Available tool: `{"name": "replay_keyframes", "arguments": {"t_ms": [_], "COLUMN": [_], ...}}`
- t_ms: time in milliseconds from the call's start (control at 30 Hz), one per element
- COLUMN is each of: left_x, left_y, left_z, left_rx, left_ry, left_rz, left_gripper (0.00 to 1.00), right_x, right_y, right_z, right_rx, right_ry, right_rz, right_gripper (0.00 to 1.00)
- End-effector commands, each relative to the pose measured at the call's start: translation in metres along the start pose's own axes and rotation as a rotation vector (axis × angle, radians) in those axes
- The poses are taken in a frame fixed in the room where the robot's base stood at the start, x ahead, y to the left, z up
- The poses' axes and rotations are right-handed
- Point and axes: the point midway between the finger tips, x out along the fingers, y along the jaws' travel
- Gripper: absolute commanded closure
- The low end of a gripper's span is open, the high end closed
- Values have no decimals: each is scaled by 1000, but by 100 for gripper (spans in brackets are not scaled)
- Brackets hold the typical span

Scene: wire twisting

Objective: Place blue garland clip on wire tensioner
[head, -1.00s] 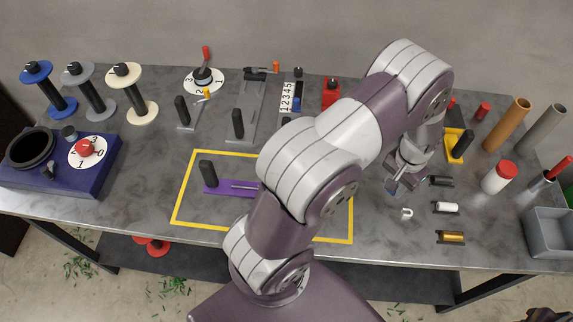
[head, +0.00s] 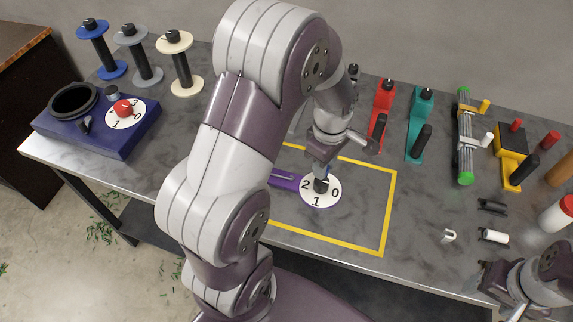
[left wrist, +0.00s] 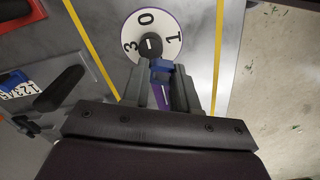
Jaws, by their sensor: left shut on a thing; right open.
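The blue garland clip (left wrist: 161,66) is between the fingers of my left gripper (head: 321,168). A purple tool (head: 284,179) with a white numbered dial (head: 332,198) lies inside the yellow outline; I take it as the wire tensioner. The dial (left wrist: 133,22) has a black centre knob (left wrist: 150,46). My left gripper is above the dial, with the clip at the knob's near side in the left wrist view; I cannot tell whether they touch. My arm hides the tool's left part in the head view. My right gripper (head: 488,280) is open at the lower right, partly cut off.
A small white clip (head: 448,236), a black holder (head: 493,205) and a white one (head: 493,236) lie right of the yellow outline (head: 388,222). Spools and a blue box (head: 88,133) stand at left.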

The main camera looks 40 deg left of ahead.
Motion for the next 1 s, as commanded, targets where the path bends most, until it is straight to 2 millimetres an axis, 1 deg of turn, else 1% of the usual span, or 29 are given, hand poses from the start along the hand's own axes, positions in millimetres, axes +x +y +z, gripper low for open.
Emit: {"name": "replay_keyframes", "arguments": {"t_ms": [33,100,200,300,333,433,533,633,700,900,1000], "left_x": [6,19,36,48,50,59,78,92,96,96,99], "left_y": [-4,-10,-16,-19,-20,-22,-23,-22,-22,-22,-22], "left_z": [-15,-36,-63,-81,-85,-91,-90,-91,-91,-91,-90], "left_rx": [-8,-8,-5,-1,-1,3,4,4,4,5,5], "left_ry": [-1,-1,-2,-1,-1,-1,-3,-1,0,0,0], "left_rz": [-6,-5,-6,-2,-3,-3,-6,-2,-1,0,-1], "left_gripper": [100,100,100,100,100,100,100,100,100,100,100], "right_x": [-5,-8,-11,-13,-13,-14,-16,-17,-17,-16,-14], "right_y": [0,0,0,0,0,0,0,0,0,0,0], "right_z": [-1,-1,-2,-2,-2,-2,-2,-2,-2,-2,-2], "right_rx": [0,0,0,0,0,0,0,0,0,0,0], "right_ry": [1,1,1,1,1,0,0,1,1,0,0], "right_rz": [0,0,0,0,0,0,0,0,0,0,0], "right_gripper": [32,32,32,32,32,32,32,32,32,32,32]}}
